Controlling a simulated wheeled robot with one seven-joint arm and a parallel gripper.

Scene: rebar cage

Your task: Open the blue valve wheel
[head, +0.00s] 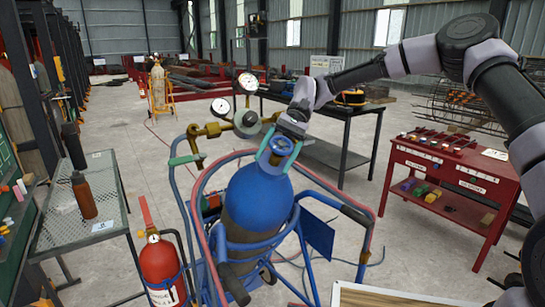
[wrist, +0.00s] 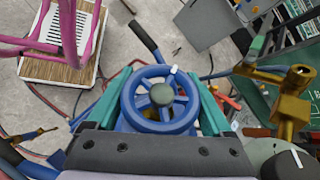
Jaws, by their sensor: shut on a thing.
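The blue valve wheel (head: 281,146) sits on top of the blue gas cylinder (head: 258,195), which stands upright in a tubular cart. In the wrist view the wheel (wrist: 130,102) shows its round rim, spokes and a grey-green hub. A small white mark is on its rim near the top. My gripper (wrist: 160,84) has its teal fingers on the left and right sides of the wheel, shut on it. In the head view my gripper (head: 279,150) comes down on the wheel from above. The finger contact is partly hidden there.
Brass regulator fittings with gauges (head: 221,107) stand close to the left of my gripper. A red fire extinguisher (head: 160,268) and a mesh table (head: 75,225) are at left. A red workbench (head: 440,185) is at right, and a dark table (head: 335,112) is behind.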

